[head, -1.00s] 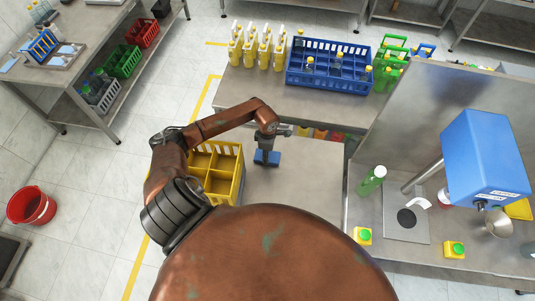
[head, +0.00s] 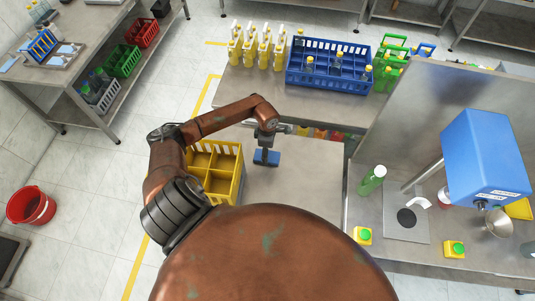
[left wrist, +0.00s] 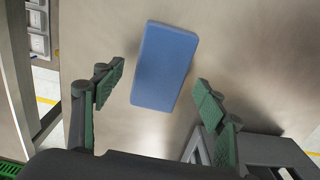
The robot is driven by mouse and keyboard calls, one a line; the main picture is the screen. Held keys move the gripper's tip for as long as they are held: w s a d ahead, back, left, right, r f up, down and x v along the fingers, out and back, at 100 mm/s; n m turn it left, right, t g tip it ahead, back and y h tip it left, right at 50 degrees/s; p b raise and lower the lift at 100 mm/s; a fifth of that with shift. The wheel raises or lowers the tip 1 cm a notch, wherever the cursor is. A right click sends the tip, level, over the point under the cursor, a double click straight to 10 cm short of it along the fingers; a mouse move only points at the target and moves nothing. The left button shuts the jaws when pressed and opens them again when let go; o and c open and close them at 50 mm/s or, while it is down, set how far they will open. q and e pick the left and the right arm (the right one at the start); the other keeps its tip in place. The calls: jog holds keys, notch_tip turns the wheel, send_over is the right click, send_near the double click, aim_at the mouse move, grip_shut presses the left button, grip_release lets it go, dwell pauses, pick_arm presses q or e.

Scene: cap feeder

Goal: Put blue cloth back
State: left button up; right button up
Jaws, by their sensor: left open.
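The blue cloth (head: 267,158) is a flat rectangular block lying on the bare metal table, right of the yellow crate. My left gripper (head: 266,149) points down at it from above. In the left wrist view the cloth (left wrist: 165,66) is tilted slightly and lies ahead, between the lines of the two green-padded fingers. The left gripper (left wrist: 160,78) is open, with one finger on each side and a visible gap to the cloth. Contact with the cloth does not show. My right gripper is in neither view.
The yellow divided crate (head: 239,181) stands close left of the cloth. A blue crate (head: 330,82) with bottles and several yellow pump bottles (head: 264,52) stand at the back. A green bottle (head: 372,180) and blue machine (head: 487,155) are at right. Table right of the cloth is clear.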

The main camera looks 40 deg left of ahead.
pick_arm(q)
notch_tip(320, 180, up, 10)
jog(key=b, duration=0.1)
jog(key=shift+r, duration=0.2)
